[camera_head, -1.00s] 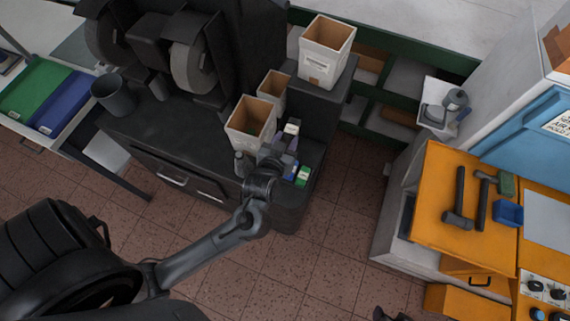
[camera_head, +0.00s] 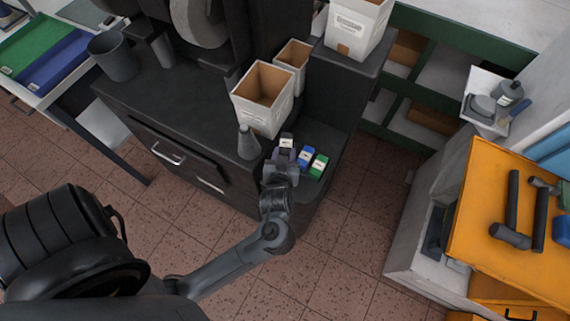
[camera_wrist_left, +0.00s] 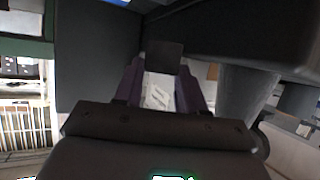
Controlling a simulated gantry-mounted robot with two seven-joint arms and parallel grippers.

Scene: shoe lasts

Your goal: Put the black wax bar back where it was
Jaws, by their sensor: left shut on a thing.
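The black wax bar (camera_head: 287,141) with a white label is held by my left gripper (camera_head: 284,155) at the right end of the dark bench. In the left wrist view the bar's white label (camera_wrist_left: 158,92) and black end (camera_wrist_left: 165,57) show between the two fingers. The bar is just left of a blue-labelled bar (camera_head: 305,155) and a green-labelled bar (camera_head: 318,166), roughly in line with them. Its underside is hidden, so I cannot tell whether it touches the bench. My right gripper is not in the head view.
A white open box (camera_head: 262,112) and a grey bottle (camera_head: 248,143) stand close behind and left of the gripper. A smaller box (camera_head: 292,64) is behind. A raised dark block carries another box (camera_head: 357,25). The dark bench (camera_head: 185,115) is clear to the left.

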